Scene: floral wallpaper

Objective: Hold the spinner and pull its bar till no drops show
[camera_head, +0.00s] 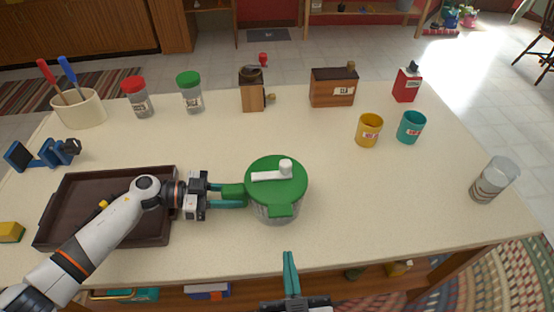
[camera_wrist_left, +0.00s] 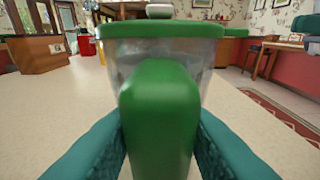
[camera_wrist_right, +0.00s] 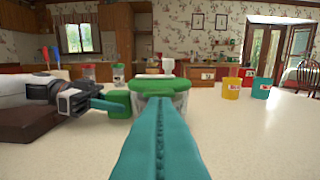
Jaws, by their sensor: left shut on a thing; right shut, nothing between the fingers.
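The spinner (camera_head: 262,211) is a clear bowl with a green lid, standing on the table. A white bar (camera_head: 268,176) with an upright knob (camera_head: 286,166) lies across the lid. My left gripper (camera_head: 238,197) is shut on the spinner's green left handle, which fills the left wrist view (camera_wrist_left: 160,115). Whether drops are in the bowl I cannot tell.
A dark brown tray (camera_head: 75,195) lies left, under my left arm. Yellow (camera_head: 369,130) and teal (camera_head: 411,127) cups stand right behind, a glass (camera_head: 493,180) far right. Jars (camera_head: 190,93) and wooden boxes (camera_head: 333,87) line the back. The table right of the spinner is clear.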

